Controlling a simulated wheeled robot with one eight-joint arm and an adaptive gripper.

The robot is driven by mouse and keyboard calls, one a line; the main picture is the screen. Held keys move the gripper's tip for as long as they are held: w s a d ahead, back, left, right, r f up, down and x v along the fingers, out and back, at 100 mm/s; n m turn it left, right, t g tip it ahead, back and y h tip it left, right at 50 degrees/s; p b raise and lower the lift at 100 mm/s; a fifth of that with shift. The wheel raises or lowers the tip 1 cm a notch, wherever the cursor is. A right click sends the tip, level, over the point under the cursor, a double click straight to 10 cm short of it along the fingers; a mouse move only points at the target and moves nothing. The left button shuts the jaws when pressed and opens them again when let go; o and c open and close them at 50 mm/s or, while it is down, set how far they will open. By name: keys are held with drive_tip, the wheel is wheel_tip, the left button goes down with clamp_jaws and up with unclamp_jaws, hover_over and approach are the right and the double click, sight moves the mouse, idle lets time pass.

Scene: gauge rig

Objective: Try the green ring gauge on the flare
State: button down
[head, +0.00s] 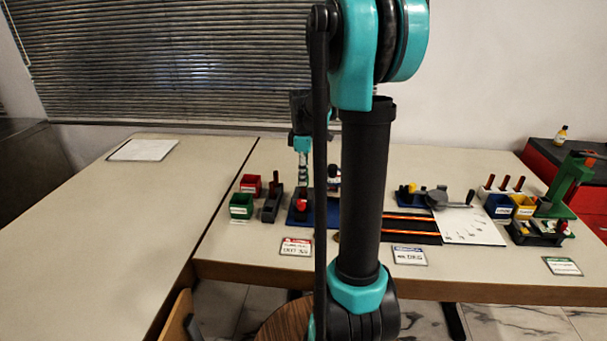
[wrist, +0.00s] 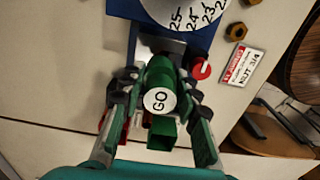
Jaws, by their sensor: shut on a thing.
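My gripper (wrist: 157,86) is shut on the green gauge (wrist: 158,72), a green cylinder whose white end face reads GO. In the wrist view the gauge sits between the fingers, close to a blue plate (wrist: 120,8) with a numbered white dial (wrist: 188,8). A small grey metal part shows just beyond the gauge. I cannot tell whether it is the flare or whether the gauge touches it. In the head view my gripper (head: 303,172) points down over the blue base (head: 296,217), beside a red knob (head: 301,204). The ring opening is hidden.
A green bin (head: 241,206) and red bin (head: 251,183) stand left of the blue base. A placard (head: 296,247) lies at the table's front edge. The left table is mostly clear. My arm hides the table's middle.

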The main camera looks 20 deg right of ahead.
drive_tip(key=shift+f, duration=0.75)
idle(0.5)
drive_tip(key=shift+r, duration=0.15)
idle(1.4)
drive_tip(key=shift+r, duration=2.85)
